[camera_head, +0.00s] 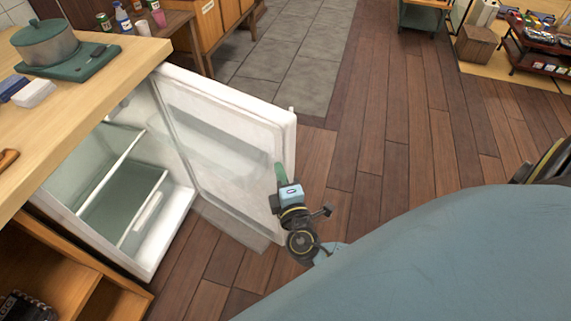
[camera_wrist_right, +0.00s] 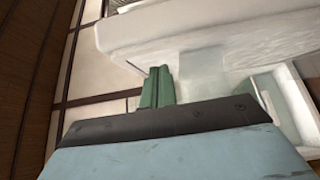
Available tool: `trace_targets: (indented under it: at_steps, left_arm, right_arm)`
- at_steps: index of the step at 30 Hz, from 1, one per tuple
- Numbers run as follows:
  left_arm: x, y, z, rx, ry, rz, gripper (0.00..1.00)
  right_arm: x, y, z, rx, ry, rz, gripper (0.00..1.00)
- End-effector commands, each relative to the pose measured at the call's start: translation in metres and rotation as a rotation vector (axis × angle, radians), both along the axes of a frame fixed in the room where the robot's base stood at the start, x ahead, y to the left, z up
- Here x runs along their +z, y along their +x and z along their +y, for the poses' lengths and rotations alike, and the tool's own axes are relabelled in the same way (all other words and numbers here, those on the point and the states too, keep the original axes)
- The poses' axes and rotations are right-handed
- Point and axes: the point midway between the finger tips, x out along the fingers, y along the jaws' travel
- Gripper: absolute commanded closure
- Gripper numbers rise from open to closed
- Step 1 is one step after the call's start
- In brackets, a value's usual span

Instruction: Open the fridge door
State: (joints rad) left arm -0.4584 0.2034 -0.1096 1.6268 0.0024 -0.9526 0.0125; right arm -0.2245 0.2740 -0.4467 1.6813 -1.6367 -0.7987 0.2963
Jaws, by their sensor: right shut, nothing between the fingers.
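The white fridge door (camera_head: 222,135) stands wide open, swung out from the fridge (camera_head: 160,225) under the wooden counter. The fridge's inside shows green shelves and appears empty. My right gripper (camera_head: 280,172) is shut and empty, with its green fingers close to the inner face of the door near its free edge. I cannot tell whether they touch it. In the right wrist view, the shut green fingers (camera_wrist_right: 158,88) are seen beside the white door (camera_wrist_right: 215,32). My left gripper is not in view.
The counter (camera_head: 110,62) holds a green pot (camera_head: 45,45) on a green burner plate. Open wooden shelving (camera_head: 60,275) is below at the left. A wooden cabinet (camera_head: 205,25) stands at the back. The plank floor (camera_head: 400,120) right of the door is clear.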

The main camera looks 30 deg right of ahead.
Motion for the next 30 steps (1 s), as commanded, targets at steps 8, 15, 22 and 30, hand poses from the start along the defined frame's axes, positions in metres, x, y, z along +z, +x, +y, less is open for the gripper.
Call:
trace_targets:
  at_steps: [8,15,22,30]
  left_arm:
    - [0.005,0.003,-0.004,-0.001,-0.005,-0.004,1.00]
    - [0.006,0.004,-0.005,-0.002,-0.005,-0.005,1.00]
    - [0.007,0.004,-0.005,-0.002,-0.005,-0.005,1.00]
    - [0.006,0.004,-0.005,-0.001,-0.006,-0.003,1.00]
  right_arm:
    - [0.000,0.046,-0.026,-0.002,-0.003,0.000,1.00]
    - [0.000,0.056,-0.046,-0.002,0.001,0.001,1.00]
    - [0.000,0.057,-0.048,-0.002,0.002,0.000,1.00]
    - [0.000,0.057,-0.050,0.001,0.001,0.000,1.00]
